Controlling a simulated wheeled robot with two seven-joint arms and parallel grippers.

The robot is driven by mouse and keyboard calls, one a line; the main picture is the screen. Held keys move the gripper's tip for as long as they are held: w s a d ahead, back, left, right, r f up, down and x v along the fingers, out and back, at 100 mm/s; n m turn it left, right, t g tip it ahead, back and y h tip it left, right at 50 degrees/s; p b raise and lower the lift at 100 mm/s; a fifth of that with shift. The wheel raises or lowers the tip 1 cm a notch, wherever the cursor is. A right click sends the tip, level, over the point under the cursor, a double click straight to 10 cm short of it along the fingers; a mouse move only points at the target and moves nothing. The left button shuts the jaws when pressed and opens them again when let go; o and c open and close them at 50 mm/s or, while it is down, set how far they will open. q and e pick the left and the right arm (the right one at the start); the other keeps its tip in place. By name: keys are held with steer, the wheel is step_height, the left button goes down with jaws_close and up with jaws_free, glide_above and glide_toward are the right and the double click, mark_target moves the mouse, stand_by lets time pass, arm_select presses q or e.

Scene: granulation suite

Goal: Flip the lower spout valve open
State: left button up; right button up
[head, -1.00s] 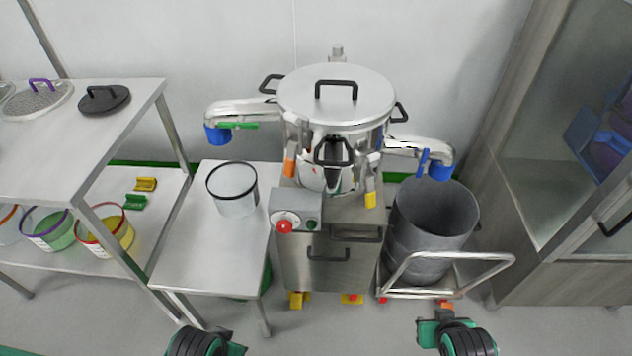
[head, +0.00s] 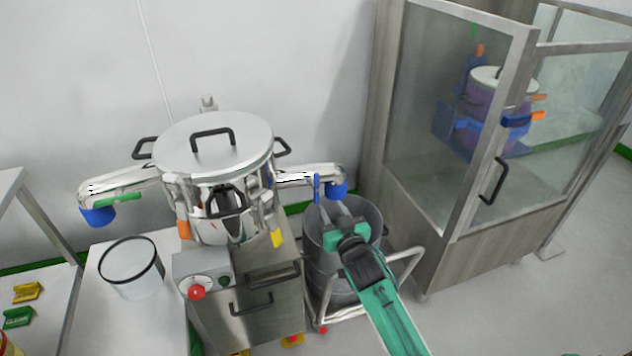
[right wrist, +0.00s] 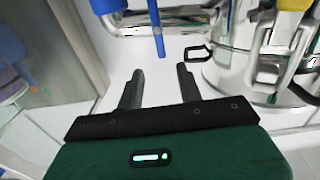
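The lower spout is the steel pipe on the right of the machine, with a blue end (head: 337,190). Its blue valve lever (head: 317,188) stands crosswise to the pipe. In the right wrist view the lever (right wrist: 156,28) lies just beyond the fingertips, apart from them. My right gripper (head: 333,209) is over the grey drum, below the spout, with its fingers spread and nothing between them; they also show in the right wrist view (right wrist: 160,74). My left gripper is out of view.
The left spout has a green lever (head: 118,197) lying along it. The grey drum (head: 325,262) stands on a railed trolley (head: 408,268) under my right arm. A glass-doored cabinet (head: 430,120) stands to the right. A clear container (head: 133,272) is on the left table.

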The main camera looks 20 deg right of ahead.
mark_target(317, 183)
steer(key=w, duration=1.3)
steer(key=shift+a, duration=0.2)
steer(key=shift+s, duration=0.1)
jaws_close()
